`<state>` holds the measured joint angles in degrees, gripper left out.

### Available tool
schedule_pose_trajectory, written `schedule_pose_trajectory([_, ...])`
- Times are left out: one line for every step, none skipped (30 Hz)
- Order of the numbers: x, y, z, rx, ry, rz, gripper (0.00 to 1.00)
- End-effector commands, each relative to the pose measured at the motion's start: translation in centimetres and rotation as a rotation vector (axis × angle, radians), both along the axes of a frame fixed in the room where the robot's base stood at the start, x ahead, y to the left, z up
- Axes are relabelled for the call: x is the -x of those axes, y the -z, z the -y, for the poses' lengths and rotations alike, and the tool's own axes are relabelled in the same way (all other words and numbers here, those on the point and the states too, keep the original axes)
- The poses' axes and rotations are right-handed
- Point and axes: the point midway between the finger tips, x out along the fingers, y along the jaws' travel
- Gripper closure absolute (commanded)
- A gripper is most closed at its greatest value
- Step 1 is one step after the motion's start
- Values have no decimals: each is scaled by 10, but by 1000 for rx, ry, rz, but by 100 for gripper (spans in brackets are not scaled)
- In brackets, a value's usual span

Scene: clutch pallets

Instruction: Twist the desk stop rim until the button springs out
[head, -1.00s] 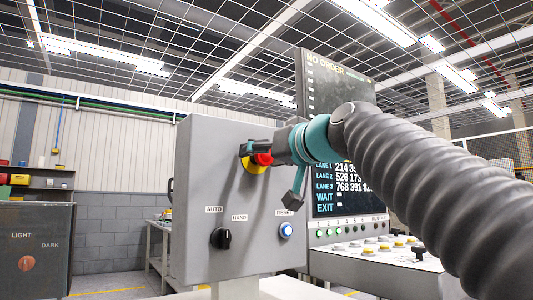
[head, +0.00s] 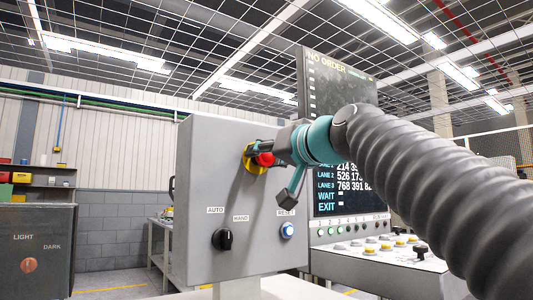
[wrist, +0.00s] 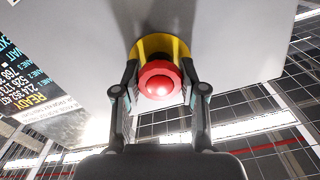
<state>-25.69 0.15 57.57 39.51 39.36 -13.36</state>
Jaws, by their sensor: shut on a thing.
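The desk stop is a red mushroom button (wrist: 160,82) on a yellow collar (wrist: 152,45), mounted on the upper front of a grey control box (head: 200,160). In the head view the red button (head: 265,159) shows partly behind my gripper (head: 258,148). In the wrist view my gripper (wrist: 160,85) has one finger on each side of the red rim, shut on it. The fingertips lie beside the rim, close to the yellow collar. I cannot tell from these frames whether the button is pressed in or out.
Below the stop are a black AUTO/HAND selector (head: 222,239) and a blue RESET button (head: 287,230). A display screen (head: 338,120) stands behind at the right, above a sloped button panel (head: 375,255). A LIGHT/DARK box (head: 28,250) is at the far left.

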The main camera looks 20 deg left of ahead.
Motion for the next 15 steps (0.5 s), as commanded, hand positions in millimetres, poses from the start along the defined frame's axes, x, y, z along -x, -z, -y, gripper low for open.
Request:
schedule_pose_trajectory([0,-2,0,-23,0,-26,93])
schedule_pose_trajectory([0,-2,0,-39,-1,-43,93])
schedule_pose_trajectory([0,-2,0,-59,-1,-68,93])
schedule_pose_trajectory([1,-2,0,-75,-1,-87,93])
schedule_pose_trajectory([1,-2,0,-91,-1,-105,93])
schedule_pose_trajectory([1,-3,0,-112,-1,-128,93])
schedule_pose_trajectory([1,-3,0,-126,0,-146,93])
schedule_pose_trajectory([1,-3,0,-141,0,-163,93])
schedule_pose_trajectory([1,-2,1,-159,0,-185,93])
schedule_pose_trajectory([1,-2,1,-174,0,-201,93])
schedule_pose_trajectory([1,-3,1,-187,0,-216,93])
schedule_pose_trajectory([0,-3,1,-205,-1,-236,93])
schedule_pose_trajectory([0,-2,1,-218,-1,-251,93])
schedule_pose_trajectory([0,-2,1,-228,-1,-264,93])
schedule_pose_trajectory([0,-2,1,-242,-1,-281,93])
